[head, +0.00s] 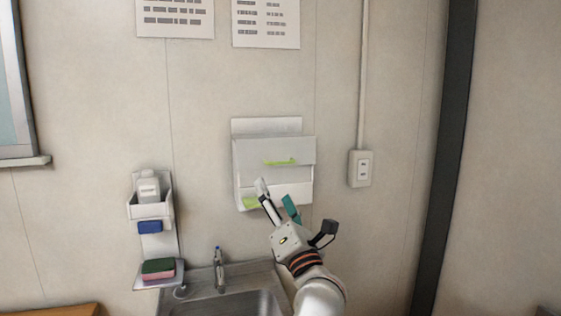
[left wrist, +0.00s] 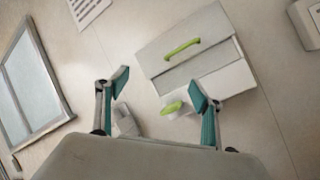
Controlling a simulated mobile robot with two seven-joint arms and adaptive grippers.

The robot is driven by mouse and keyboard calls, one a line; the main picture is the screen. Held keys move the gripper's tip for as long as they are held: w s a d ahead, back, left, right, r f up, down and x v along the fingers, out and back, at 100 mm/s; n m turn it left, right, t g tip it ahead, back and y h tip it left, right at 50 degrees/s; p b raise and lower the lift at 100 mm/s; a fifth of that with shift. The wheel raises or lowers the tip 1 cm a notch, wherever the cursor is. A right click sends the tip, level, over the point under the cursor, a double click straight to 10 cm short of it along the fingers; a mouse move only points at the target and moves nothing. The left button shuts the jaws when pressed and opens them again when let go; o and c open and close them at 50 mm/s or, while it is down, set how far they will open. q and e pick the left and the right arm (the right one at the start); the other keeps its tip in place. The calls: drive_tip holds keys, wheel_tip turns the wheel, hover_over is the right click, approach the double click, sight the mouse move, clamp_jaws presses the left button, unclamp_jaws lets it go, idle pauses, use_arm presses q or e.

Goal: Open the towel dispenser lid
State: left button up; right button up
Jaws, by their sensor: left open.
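The towel dispenser (head: 302,190) is a white box on the wall in the middle of the head view. Its front lid (head: 255,153) carries a light-green handle (head: 280,162), and the lid looks down. The handle (left wrist: 182,49) and lid (left wrist: 215,30) also show in the left wrist view. A second green piece (head: 250,203) is at the dispenser's lower left. My left gripper (head: 298,210) is open and empty in front of the dispenser's lower right, below the handle. In the left wrist view its fingers (left wrist: 160,88) are spread, apart from the handle. My right gripper is out of view.
A steel sink (head: 235,302) with a tap (head: 218,268) is below. A wall rack with a white bottle (head: 148,188) and sponges (head: 158,268) is at left. A wall switch (head: 360,168) is right of the dispenser. The wall between is bare.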

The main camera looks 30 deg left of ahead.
sight(282, 163)
use_arm(q)
drive_tip(key=w+r+n+g+h+p, duration=0.1)
drive_tip(key=w+r+n+g+h, duration=0.1)
drive_tip(key=w+r+n+h, duration=0.4)
drive_tip(key=shift+n+y, duration=0.3)
drive_tip(key=shift+n, duration=0.3)
drive_tip(key=p+x, duration=0.1)
drive_tip(key=x, duration=0.4)
drive_tip(key=shift+w+a+f+p, duration=0.1)
drive_tip(key=shift+a+f+p, duration=0.15)
drive_tip(key=shift+p, duration=0.15)
drive_tip(key=shift+w+a, duration=0.25)
drive_tip(key=shift+a, duration=0.05)
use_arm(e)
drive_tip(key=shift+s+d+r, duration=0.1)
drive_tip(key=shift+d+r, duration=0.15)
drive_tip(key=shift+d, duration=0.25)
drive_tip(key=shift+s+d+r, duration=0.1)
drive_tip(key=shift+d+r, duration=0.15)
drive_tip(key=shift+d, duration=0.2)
use_arm(q)
drive_tip(key=c, duration=1.3)
drive_tip(key=shift+o, duration=0.2)
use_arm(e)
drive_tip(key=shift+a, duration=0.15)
